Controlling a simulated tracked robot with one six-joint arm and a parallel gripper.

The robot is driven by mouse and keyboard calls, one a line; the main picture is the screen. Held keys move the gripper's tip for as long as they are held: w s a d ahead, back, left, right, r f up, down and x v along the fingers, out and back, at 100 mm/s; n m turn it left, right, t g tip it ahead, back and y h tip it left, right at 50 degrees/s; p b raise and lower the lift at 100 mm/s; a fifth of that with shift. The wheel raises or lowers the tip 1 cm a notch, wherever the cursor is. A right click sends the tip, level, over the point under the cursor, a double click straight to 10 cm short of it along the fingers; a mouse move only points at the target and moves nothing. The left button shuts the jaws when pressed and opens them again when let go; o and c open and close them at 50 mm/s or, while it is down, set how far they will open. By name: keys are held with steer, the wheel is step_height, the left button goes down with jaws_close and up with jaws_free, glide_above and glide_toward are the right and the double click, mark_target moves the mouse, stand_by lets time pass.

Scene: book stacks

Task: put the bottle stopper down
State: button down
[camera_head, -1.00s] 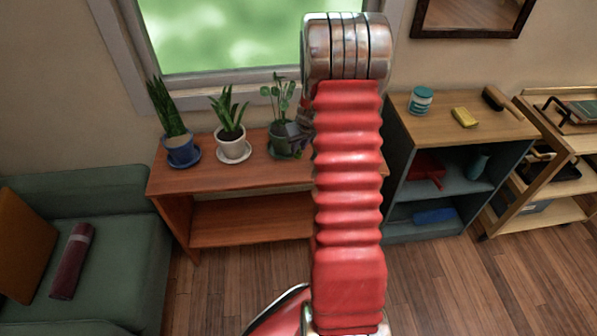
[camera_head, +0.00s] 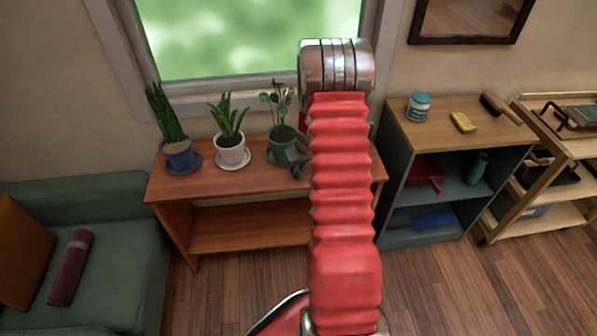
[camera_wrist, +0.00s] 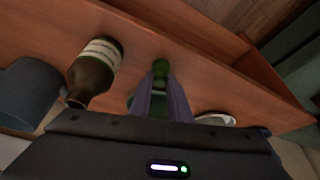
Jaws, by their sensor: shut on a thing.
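My gripper (camera_head: 297,152) is partly hidden behind my red arm in the head view, at the right part of the wooden shelf (camera_head: 215,186), beside the right-hand potted plant (camera_head: 280,140). In the wrist view my gripper (camera_wrist: 160,82) is shut on a small green thing, the bottle stopper (camera_wrist: 161,68), held at the fingertips over the orange-brown wood. I cannot tell whether the stopper touches the wood. A dark bottle with a pale label (camera_wrist: 93,75) is to the left of the fingers in the wrist view.
A grey-blue cup or pot (camera_wrist: 30,92) is at the wrist view's left edge. A pale saucer rim (camera_wrist: 214,118) lies right of the fingers. Two more potted plants, one in blue (camera_head: 180,157) and one in white (camera_head: 232,152), stand left on the shelf.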

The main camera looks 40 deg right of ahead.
steer(key=shift+f, duration=1.15)
steer(key=c, duration=1.7)
jaws_free()
steer(key=shift+o, duration=0.2)
steer(key=v, duration=1.2)
steer(key=shift+a+r, duration=0.1)
steer(key=shift+a, duration=0.05)
